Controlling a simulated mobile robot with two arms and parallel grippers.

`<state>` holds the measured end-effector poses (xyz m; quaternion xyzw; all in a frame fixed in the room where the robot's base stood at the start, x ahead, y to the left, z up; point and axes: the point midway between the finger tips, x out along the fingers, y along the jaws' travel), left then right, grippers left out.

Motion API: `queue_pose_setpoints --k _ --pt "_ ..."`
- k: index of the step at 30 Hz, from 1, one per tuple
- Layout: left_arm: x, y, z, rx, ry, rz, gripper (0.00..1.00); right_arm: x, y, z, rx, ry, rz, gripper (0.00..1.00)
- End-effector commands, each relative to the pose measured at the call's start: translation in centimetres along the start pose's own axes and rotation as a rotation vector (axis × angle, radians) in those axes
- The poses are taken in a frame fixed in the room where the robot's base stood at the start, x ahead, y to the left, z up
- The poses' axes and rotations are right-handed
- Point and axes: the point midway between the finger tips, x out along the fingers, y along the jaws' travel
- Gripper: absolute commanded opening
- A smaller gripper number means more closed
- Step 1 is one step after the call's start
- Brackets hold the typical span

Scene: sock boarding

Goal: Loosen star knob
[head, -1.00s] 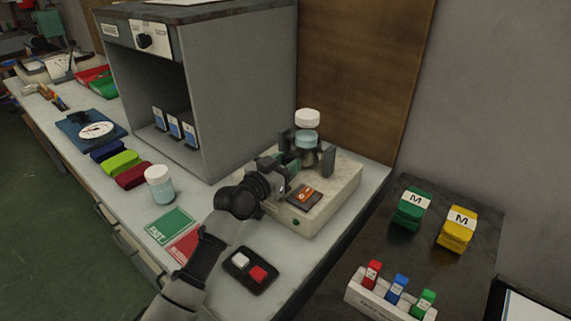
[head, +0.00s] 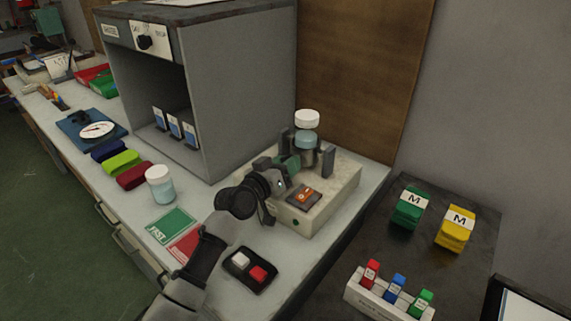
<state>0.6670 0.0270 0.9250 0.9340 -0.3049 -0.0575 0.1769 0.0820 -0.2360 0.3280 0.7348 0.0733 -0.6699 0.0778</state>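A cream bench device (head: 325,205) stands at the right end of the counter. It holds a jar of pale blue liquid (head: 306,140) with a white lid between dark upright clamp posts. A green part (head: 289,163) shows at the clamp's left side; it may be the star knob, but its shape is too small and covered to tell. My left gripper (head: 277,185) is over the device's left front, close to the green part. I cannot tell whether it touches it, or whether its fingers are open or shut. My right gripper is not in view.
A grey cabinet (head: 245,95) stands behind left of the device. A second white-lidded jar (head: 160,184), green and red cards (head: 170,225) and a small black tray (head: 250,284) are on the counter. A dark side table (head: 440,265) at right holds folded bundles and a clip rack.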

Motion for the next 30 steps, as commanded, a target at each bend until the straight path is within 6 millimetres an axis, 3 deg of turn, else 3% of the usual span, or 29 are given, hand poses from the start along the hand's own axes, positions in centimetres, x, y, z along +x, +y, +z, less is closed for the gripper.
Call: queue_pose_setpoints --k 1,4,14,24,30 --pt "0.0 0.0 0.0 0.001 0.0 0.0 0.46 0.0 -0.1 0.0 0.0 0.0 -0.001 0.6" --pt "0.0 0.0 0.0 0.001 0.0 0.0 0.6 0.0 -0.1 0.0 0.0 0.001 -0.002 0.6" --pt "-0.4 0.0 0.0 0.002 0.0 0.0 0.6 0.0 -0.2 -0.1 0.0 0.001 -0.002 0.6" --pt "-5.4 0.0 0.1 0.004 -0.001 -0.001 0.6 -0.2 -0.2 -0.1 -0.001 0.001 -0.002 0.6" --pt "-7.3 -0.1 0.1 0.002 -0.001 -0.001 0.6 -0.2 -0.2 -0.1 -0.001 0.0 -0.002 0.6"
